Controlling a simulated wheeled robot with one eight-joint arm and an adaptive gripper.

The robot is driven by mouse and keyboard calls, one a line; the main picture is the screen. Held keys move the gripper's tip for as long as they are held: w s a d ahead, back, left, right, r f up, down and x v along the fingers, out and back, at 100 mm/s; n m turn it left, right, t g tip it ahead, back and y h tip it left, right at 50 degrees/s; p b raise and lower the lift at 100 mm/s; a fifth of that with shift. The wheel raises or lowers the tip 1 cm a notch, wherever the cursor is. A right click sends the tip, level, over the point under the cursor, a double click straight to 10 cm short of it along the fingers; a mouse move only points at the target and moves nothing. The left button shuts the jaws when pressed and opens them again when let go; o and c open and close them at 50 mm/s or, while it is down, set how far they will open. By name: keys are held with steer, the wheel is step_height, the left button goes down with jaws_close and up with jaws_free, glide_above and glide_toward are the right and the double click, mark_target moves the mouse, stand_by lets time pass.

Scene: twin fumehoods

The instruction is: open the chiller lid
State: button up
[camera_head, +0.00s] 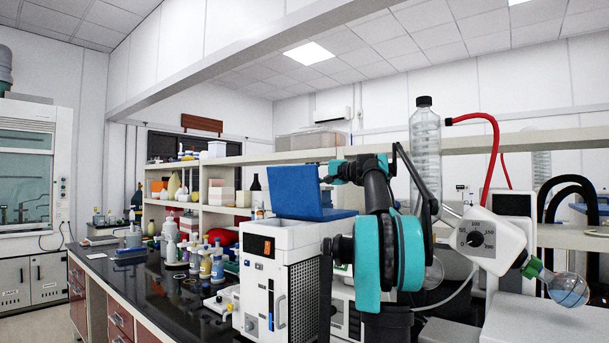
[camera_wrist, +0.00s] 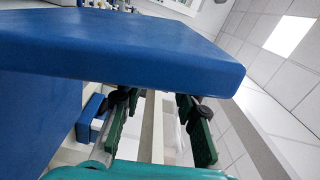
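The chiller (camera_head: 265,270) is a white box with a dark display and a vented side, standing on the black bench. Its blue lid (camera_head: 297,193) stands raised and tilted above the top of the box. In the wrist view the blue lid (camera_wrist: 130,45) fills the upper left, close beyond the fingers. My gripper (camera_head: 328,174) is at the lid's upper right edge in the head view. In the wrist view my gripper (camera_wrist: 157,122) has its green-padded fingers apart, with nothing between them. I cannot tell whether a finger touches the lid.
Several bottles (camera_head: 205,262) stand on the bench left of the chiller. Behind are shelves (camera_head: 230,210) with boxes. At right are a clear tall bottle (camera_head: 425,150), a red hose (camera_head: 490,160) and a white device with a dial (camera_head: 490,240). My arm covers part of the chiller's right side.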

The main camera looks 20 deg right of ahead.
steer(key=shift+v, duration=2.4)
steer(key=shift+d, duration=0.1)
